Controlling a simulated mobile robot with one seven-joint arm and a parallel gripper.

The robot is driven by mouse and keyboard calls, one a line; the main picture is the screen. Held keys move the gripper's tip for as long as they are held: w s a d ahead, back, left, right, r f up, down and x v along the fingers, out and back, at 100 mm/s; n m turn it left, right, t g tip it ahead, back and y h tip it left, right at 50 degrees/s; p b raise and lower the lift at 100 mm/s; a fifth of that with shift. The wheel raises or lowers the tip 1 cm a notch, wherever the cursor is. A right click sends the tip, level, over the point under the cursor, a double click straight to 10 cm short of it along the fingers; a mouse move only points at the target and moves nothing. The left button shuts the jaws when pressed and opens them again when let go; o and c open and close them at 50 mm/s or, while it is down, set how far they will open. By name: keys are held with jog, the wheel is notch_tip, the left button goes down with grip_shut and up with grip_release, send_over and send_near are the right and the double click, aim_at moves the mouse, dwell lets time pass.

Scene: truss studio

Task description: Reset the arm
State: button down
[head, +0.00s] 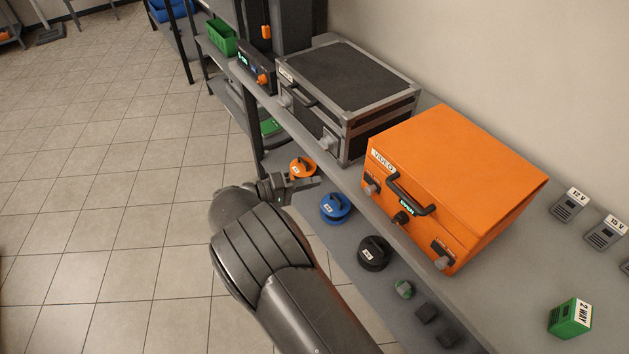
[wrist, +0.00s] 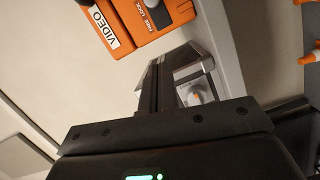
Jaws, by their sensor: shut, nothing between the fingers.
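My arm reaches up from the bottom of the head view, and my gripper (head: 308,183) is out in front of the shelf, left of the orange case. Its fingers are shut with nothing between them. In the wrist view my gripper (wrist: 163,75) shows as dark fingers close together. The orange case (head: 455,165) labelled VIDEO stands closed on the upper shelf, with a dark handle and latches on its front. It also shows in the wrist view (wrist: 125,30).
A black case (head: 345,80) with grey edges stands beside the orange case. Blue (head: 335,207), orange (head: 302,167) and black (head: 374,253) round items lie on the lower shelf. A green block (head: 570,318) and small grey blocks (head: 570,205) are at the right. The tiled floor (head: 110,180) at left is clear.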

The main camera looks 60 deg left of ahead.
dwell(0.4)
jog(key=w+a+r+m+y, duration=0.1)
jog(key=w+r+m, duration=0.1)
jog(key=w+r, duration=1.7)
jog(key=w+d+r+m+g+h, duration=0.1)
jog(key=w+d+r+g, duration=0.1)
jog(key=w+d, duration=0.45)
jog(key=w+d+r+m+g+h, duration=0.1)
jog(key=w+d+r+g, duration=0.15)
jog(key=d, duration=0.75)
jog(key=w+d+r+m+g, duration=0.1)
jog(key=w+d+g, duration=0.1)
jog(key=w+d, duration=0.45)
jog(key=s+d+r+m+g+y, duration=0.1)
jog(key=s+d+m+g, duration=0.2)
jog(key=d, duration=1.1)
jog(key=s+d+r+m+g+y, duration=0.1)
jog(key=s+d+g, duration=0.25)
jog(key=d, duration=1.15)
jog(key=s+d+f+m+t+y, duration=0.1)
jog(key=s+d+m, duration=0.1)
jog(key=s+d, duration=0.4)
jog(key=s+d+f+m+y, duration=0.1)
jog(key=s+d, duration=0.6)
jog(key=s, duration=0.9)
jog(key=shift+s+f+m+t+y, duration=0.4)
jog(key=shift+f+y, duration=0.05)
jog(key=shift+y, duration=0.15)
